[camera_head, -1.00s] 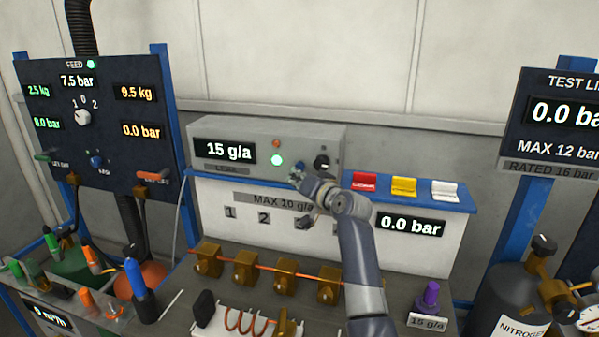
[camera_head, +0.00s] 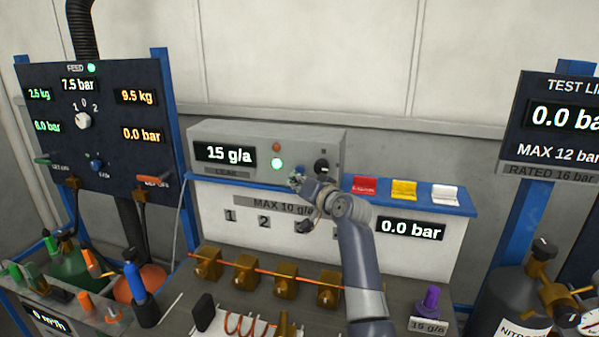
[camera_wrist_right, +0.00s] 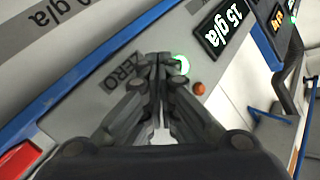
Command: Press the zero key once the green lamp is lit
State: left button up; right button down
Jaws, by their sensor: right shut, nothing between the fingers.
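The grey leak tester box (camera_head: 225,135) stands on a blue-edged shelf and reads 15 g/a. Its green lamp (camera_head: 277,163) is lit; it also glows in the right wrist view (camera_wrist_right: 181,65). My right gripper (camera_head: 297,178) is shut and empty, with its fingertips at the box's front face, right of and below the lamp. In the right wrist view its fingers (camera_wrist_right: 160,62) are together beside the ZERO label (camera_wrist_right: 122,73). The zero key itself is hidden behind the fingers, so I cannot tell whether they touch it. My left gripper is out of view.
An orange lamp (camera_head: 276,147) and a black knob (camera_head: 321,166) flank the area on the box. Red (camera_head: 365,186), yellow (camera_head: 403,189) and white (camera_head: 445,192) switches sit on the shelf to the right. Brass fittings (camera_head: 245,267) stand below.

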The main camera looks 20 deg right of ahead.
jog(key=shift+w, duration=0.15)
dwell(0.3)
jog(key=shift+w+d, duration=0.25)
jog(key=shift+w+d+b, duration=0.2)
jog(key=shift+w+b, duration=0.1)
jog(key=shift+b, duration=0.05)
dwell(0.8)
jog(key=shift+s+r, duration=0.1)
jog(key=shift+s+a+p, duration=0.45)
jog(key=shift+s+p, duration=0.2)
jog(key=shift+p, duration=0.05)
